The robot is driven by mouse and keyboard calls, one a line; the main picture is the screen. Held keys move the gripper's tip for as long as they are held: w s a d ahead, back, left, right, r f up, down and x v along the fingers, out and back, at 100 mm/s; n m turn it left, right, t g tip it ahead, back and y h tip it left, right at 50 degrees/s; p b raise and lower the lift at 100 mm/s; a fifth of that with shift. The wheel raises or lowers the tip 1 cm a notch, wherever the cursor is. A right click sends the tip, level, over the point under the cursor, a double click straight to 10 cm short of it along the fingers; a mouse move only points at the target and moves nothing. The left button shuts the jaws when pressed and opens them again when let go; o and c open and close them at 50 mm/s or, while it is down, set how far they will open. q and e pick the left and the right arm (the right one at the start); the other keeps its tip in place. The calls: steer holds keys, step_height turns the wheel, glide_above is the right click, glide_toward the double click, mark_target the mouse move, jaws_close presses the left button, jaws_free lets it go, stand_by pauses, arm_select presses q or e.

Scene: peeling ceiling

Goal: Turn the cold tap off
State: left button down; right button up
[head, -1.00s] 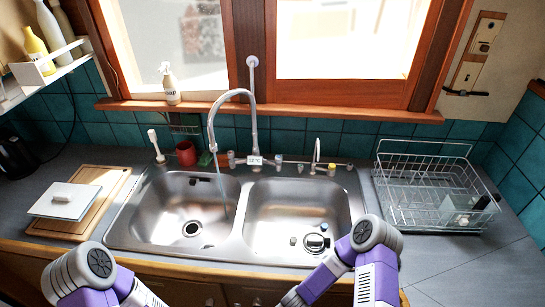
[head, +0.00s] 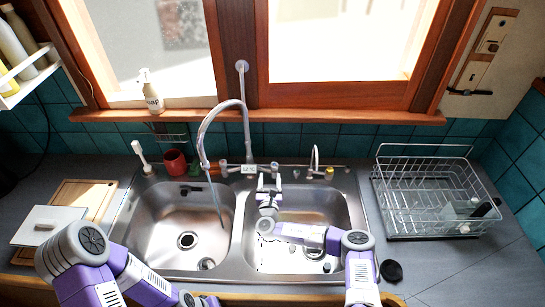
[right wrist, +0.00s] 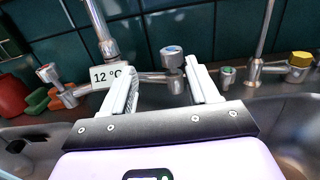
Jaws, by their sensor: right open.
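The cold tap handle, a metal knob with a blue cap (right wrist: 172,57), stands right of the "12 °C" display (right wrist: 105,76) in the right wrist view. A red-capped handle (right wrist: 47,72) is left of the display. My left gripper is out of view.
A small faucet (head: 315,158) and yellow-capped fitting (right wrist: 300,59) are to the right. A red cup (head: 175,161) and green sponge stand left. A wire dish rack (head: 435,205) is at right. A soap bottle (head: 151,92) stands on the sill.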

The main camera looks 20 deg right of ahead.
mark_target(274, 169)
steer(key=shift+w+d+f+m+g, duration=0.3)
steer(key=shift+d+f, duration=0.1)
steer(key=shift+d, duration=0.2)
steer(key=shift+w+d+h, duration=0.2)
steer(key=shift+w+h, duration=0.1)
steer(key=shift+h, duration=0.1)
steer(key=shift+b+x, duration=0.45)
steer(key=shift+x, duration=2.75)
